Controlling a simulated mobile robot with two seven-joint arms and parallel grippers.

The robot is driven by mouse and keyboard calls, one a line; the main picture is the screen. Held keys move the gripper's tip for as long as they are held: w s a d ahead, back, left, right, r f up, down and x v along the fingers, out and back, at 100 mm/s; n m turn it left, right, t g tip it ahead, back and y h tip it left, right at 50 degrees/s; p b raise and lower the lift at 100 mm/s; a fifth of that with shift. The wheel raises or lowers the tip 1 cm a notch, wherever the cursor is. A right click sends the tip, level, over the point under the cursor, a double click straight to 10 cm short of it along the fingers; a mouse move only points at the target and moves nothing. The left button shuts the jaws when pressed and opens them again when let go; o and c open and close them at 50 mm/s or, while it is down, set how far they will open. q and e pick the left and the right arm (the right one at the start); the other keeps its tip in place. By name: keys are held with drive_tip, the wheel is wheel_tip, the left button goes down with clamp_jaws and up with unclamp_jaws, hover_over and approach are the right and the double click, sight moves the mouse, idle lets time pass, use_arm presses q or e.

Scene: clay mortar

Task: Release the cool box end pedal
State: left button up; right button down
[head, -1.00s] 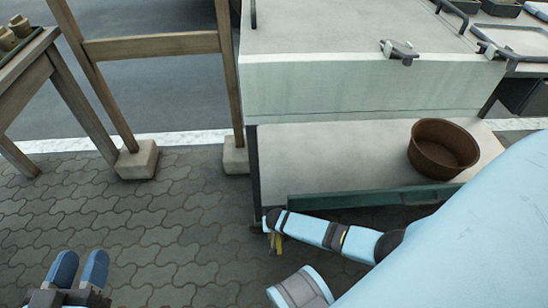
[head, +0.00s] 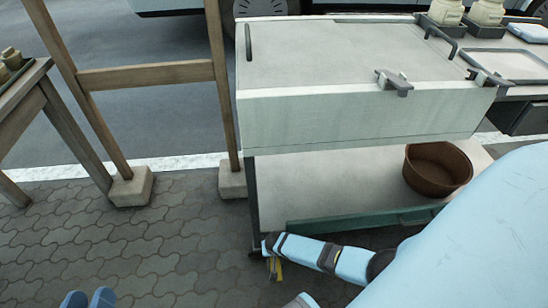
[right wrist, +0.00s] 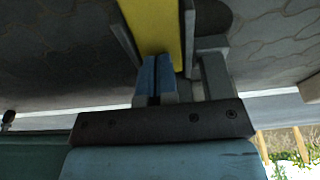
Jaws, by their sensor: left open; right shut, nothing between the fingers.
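The pale cool box (head: 365,115) stands on a cart, with a grey latch (head: 394,82) on its front edge. The yellow pedal (head: 275,270) shows low at the cart's left end, by the far end of my right arm. In the right wrist view, the yellow pedal (right wrist: 158,25) lies just beyond my right gripper (right wrist: 158,72). Its blue fingers are shut together with nothing between them. They overlap the pedal's near end; I cannot tell if they touch. My left gripper (head: 88,299) is open and empty at the bottom left, mostly cut off.
A brown pot (head: 438,170) stands on the cart's lower shelf (head: 330,190), above a green bar (head: 365,216). A wooden frame with a concrete foot (head: 131,187) and a wooden table (head: 60,120) stand at left. Paving (head: 150,250) between them and the cart is clear.

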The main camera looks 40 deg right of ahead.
use_arm(q)
drive_tip(key=shift+w+r, duration=0.2)
drive_tip(key=shift+r, duration=0.1)
use_arm(e)
drive_tip(key=shift+w+d+f, duration=0.25)
drive_tip(key=shift+w+f, duration=0.15)
drive_tip(key=shift+f, duration=0.2)
drive_tip(key=shift+s+r, duration=0.1)
drive_tip(key=shift+r, duration=0.15)
use_arm(q)
wheel_tip(320, 180, up, 6)
drive_tip(key=a+n+t+y+p, duration=0.1)
drive_tip(key=a+t+p, duration=0.1)
drive_tip(key=p, duration=0.6)
drive_tip(key=shift+p, duration=0.35)
use_arm(e)
drive_tip(key=v, duration=1.3)
drive_tip(key=shift+r, duration=0.25)
use_arm(q)
drive_tip(key=shift+d, duration=0.1)
